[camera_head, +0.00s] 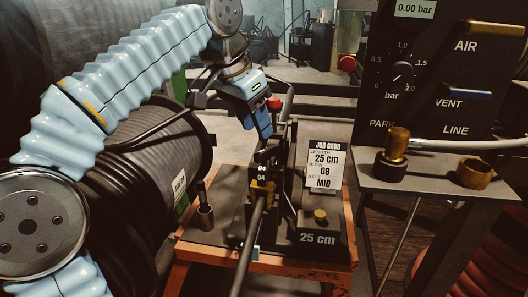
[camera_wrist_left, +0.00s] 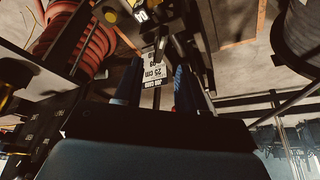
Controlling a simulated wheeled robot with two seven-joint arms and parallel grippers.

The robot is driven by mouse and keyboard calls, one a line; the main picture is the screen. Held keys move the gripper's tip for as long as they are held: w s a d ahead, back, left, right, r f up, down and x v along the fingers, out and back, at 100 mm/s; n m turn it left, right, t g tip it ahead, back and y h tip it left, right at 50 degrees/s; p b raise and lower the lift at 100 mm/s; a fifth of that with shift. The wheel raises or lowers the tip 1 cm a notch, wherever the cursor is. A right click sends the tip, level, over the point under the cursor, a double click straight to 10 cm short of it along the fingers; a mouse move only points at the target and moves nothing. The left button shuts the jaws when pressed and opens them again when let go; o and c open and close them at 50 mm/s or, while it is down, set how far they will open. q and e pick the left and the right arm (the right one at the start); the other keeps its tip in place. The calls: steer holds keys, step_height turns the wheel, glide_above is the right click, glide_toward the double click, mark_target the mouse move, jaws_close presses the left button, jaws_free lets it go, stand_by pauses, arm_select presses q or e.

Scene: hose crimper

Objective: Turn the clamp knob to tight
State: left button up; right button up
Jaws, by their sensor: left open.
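The bench fixture (camera_head: 285,215) stands on an orange-framed bench and carries a dark clamp-like block marked 04 (camera_head: 262,172) with a yellow part below it. A dark rod or hose runs through it toward the front. No part is plainly labelled as the clamp knob; a yellow knob (camera_head: 320,216) sits on the 25 cm block, and a red part (camera_head: 274,104) shows beside my gripper. My left gripper (camera_head: 264,130) points down above the fixture, open. My right gripper is out of view.
A job card (camera_head: 325,166) reads 25 cm, 08, MID. A panel (camera_head: 440,80) with a bar dial and AIR and VENT levers stands at right, above a shelf (camera_head: 430,180) with brass fittings. A large black hose reel (camera_head: 150,170) fills the left, close to my left arm.

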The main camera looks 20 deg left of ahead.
mark_target(266, 149)
arm_select(q)
steer(key=b+x, duration=0.1)
steer(key=x, duration=0.5)
steer(key=shift+w+f, duration=0.15)
steer(key=shift+f, duration=0.1)
jaws_close()
